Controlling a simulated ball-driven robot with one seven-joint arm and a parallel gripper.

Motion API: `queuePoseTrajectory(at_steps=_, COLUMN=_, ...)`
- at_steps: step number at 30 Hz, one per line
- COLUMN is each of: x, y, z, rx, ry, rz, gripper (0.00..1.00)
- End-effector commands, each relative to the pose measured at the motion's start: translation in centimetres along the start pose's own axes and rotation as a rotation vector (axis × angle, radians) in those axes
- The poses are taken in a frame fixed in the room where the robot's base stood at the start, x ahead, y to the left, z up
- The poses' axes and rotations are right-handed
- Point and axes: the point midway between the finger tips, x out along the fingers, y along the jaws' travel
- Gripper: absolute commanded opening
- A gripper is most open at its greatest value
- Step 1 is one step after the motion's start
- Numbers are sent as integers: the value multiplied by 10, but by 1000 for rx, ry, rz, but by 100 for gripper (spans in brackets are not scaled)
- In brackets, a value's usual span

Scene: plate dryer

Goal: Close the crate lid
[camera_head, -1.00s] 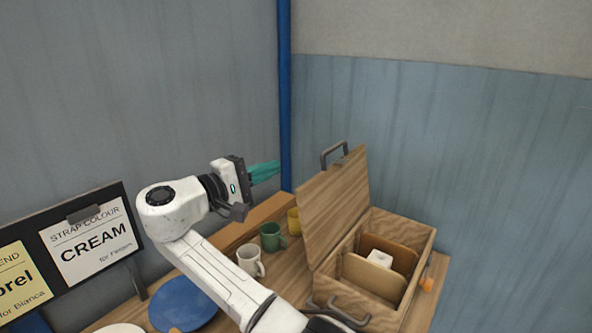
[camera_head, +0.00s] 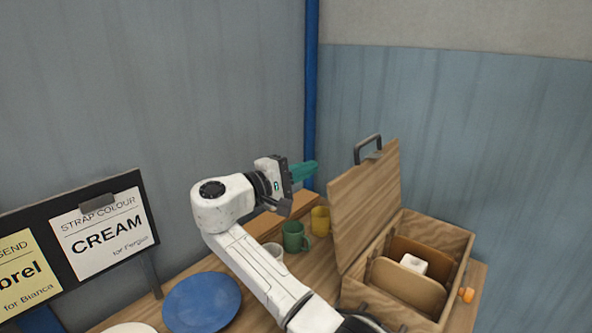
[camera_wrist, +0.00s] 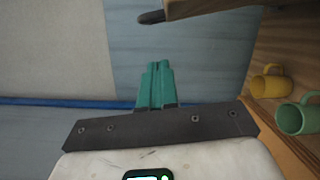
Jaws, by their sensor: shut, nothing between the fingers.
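The wooden crate (camera_head: 458,240) stands at the right end of the table in the head view. Its lid (camera_head: 367,205) is hinged on the left side and stands open, nearly upright, with a dark handle (camera_head: 367,146) on its top edge. Inside the crate are brown dividers (camera_head: 410,284) and a small white block (camera_head: 414,264). My gripper (camera_head: 304,171) has teal fingers, closed together and empty. It is in the air left of the lid, apart from it. In the wrist view the fingers (camera_wrist: 157,85) touch each other, and a wooden edge with a dark handle end (camera_wrist: 152,17) shows at the top.
A blue plate (camera_head: 202,302) lies further left. A sign board (camera_head: 100,238) stands at the left. An orange item (camera_head: 467,295) is at the crate's right side.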

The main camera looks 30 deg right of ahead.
Motion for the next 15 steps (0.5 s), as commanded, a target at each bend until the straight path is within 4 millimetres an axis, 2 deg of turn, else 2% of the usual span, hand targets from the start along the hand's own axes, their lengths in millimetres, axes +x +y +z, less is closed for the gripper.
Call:
queuePoseTrajectory(at_steps=1, x=12, y=2, z=1, rx=-2, ry=-4, rz=-1, gripper=0)
queuePoseTrajectory(at_steps=7, x=50, y=2, z=1, rx=-2, ry=-4, rz=-2, gripper=0)
queuePoseTrajectory(at_steps=15, x=73, y=1, z=24, rx=-1, ry=-1, rz=-1, gripper=0)
